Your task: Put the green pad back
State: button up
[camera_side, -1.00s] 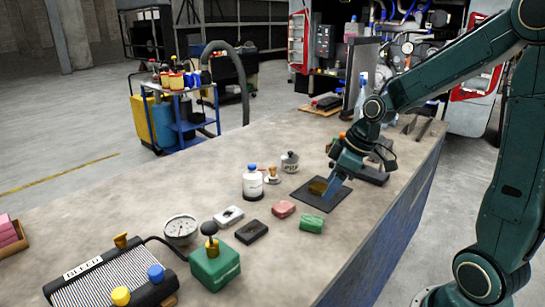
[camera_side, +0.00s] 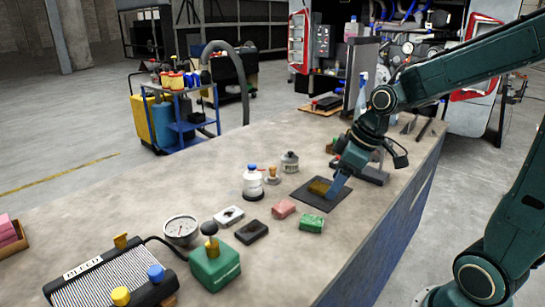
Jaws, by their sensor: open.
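The green pad (camera_side: 312,224) lies on the bench top, below the dark square mat (camera_side: 308,195) in the picture. It is a small block with a printed face, and nothing touches it. My gripper (camera_side: 328,190) is low over the mat, up and right of the green pad. Its blue finger shows beside a brownish-yellow block (camera_side: 318,186) on the mat. The jaws are open. I cannot tell whether they touch the block.
A red pad (camera_side: 284,209), a black pad (camera_side: 251,231) and a pale pad (camera_side: 229,216) lie nearby. The bench's front edge (camera_side: 375,236) is close right.

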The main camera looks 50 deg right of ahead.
jog(key=s+a+r+m, duration=0.2)
jog(key=s+a+r, duration=0.1)
jog(key=s, duration=0.3)
jog(key=s+a+r+m+t+h, duration=0.1)
jog(key=s+a+r, duration=0.1)
jog(key=s, duration=0.5)
jog(key=shift+s+a+r+m, duration=0.15)
jog(key=shift+a+r+m, duration=0.25)
jog(key=shift+r, duration=0.3)
